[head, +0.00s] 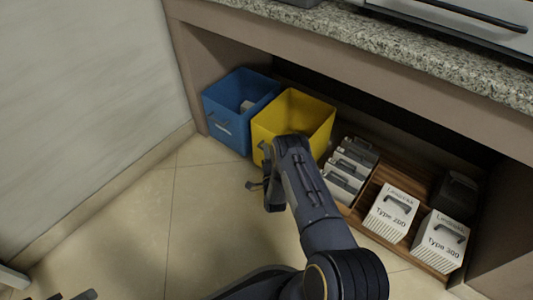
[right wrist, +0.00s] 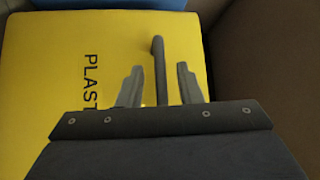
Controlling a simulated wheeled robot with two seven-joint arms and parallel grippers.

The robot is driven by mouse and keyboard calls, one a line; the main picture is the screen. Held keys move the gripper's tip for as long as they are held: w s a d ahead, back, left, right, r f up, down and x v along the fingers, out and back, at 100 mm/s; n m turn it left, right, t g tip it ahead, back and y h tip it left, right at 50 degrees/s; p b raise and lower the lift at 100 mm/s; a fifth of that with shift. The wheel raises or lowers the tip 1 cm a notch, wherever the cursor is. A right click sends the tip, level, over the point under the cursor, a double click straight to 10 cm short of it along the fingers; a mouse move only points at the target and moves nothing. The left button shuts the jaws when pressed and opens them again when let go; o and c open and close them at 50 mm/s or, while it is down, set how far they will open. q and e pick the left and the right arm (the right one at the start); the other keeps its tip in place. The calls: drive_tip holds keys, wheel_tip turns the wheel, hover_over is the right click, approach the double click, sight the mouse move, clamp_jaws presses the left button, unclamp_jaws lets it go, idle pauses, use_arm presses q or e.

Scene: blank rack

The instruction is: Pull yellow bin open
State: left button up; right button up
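The yellow bin (head: 308,112) stands on the floor under the counter, right beside the blue bin, with its top uncovered. Its front face (right wrist: 60,60) fills much of the right wrist view and bears dark lettering that begins "PLAST". A dark bar handle (right wrist: 158,65) sticks out from that face. My right gripper (head: 262,180) is at the front of the yellow bin. In the right wrist view its two fingers (right wrist: 159,88) are apart, with the handle between them and gaps showing on both sides. Small dark tips at the head view's bottom left may be my left gripper (head: 70,295).
The blue bin (head: 232,102) stands left of the yellow one, near the wall. A wooden rack (head: 368,195) with several handled boxes stands to the right. The granite counter (head: 390,48) overhangs all of them. The tiled floor (head: 130,225) in front is clear.

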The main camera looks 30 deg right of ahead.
drive_tip(key=shift+w+d+r, duration=0.1)
drive_tip(key=shift+w+d, duration=0.1)
drive_tip(key=shift+w, duration=0.35)
drive_tip(key=shift+c, duration=0.2)
clamp_jaws()
drive_tip(key=shift+s, duration=0.1)
